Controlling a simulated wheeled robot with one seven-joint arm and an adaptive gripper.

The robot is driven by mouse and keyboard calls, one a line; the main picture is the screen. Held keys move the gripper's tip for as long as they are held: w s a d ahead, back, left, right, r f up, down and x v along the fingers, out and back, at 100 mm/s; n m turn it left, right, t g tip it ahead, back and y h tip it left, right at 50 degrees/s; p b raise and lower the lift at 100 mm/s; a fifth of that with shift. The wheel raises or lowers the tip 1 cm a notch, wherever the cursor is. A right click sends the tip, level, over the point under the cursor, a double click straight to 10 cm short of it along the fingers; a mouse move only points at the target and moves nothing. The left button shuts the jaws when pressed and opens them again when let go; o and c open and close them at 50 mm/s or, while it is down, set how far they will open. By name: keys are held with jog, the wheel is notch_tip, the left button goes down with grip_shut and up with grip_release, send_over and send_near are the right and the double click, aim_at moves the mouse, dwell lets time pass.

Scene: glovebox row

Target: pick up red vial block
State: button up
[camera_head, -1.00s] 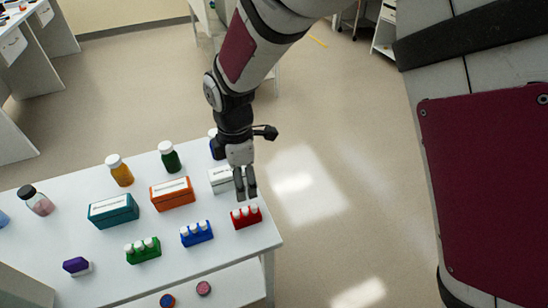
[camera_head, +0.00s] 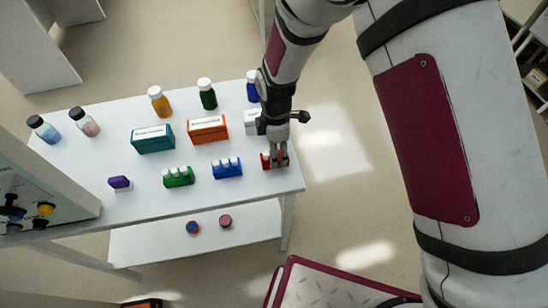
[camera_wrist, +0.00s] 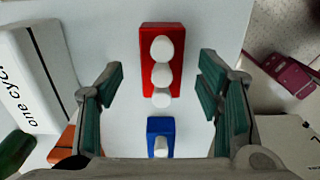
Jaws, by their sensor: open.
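The red vial block (camera_wrist: 174,81) is a small red block with a row of three white-capped vials. In the wrist view it sits on the white table between the two fingers of my gripper (camera_wrist: 163,95), with a gap on both sides. In the head view the red vial block (camera_head: 266,160) is at the table's right end, partly hidden by my gripper (camera_head: 275,162). My gripper is open, pointing down over the block, and holds nothing.
A blue vial block (camera_head: 227,170) and a green one (camera_head: 178,178) stand to the left on the table (camera_head: 240,193). A white box (camera_head: 251,122), an orange box (camera_head: 208,132) and a teal box (camera_head: 153,141) stand behind. Several bottles stand farther back. A lower shelf (camera_head: 160,245) holds two round items.

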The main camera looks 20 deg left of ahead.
jog(key=shift+s+f+p, duration=0.15)
jog(key=shift+f+p, duration=0.15)
jog(key=shift+f, duration=1.4)
jog(key=shift+c, duration=0.6)
grip_shut()
jog(key=shift+r, duration=0.1)
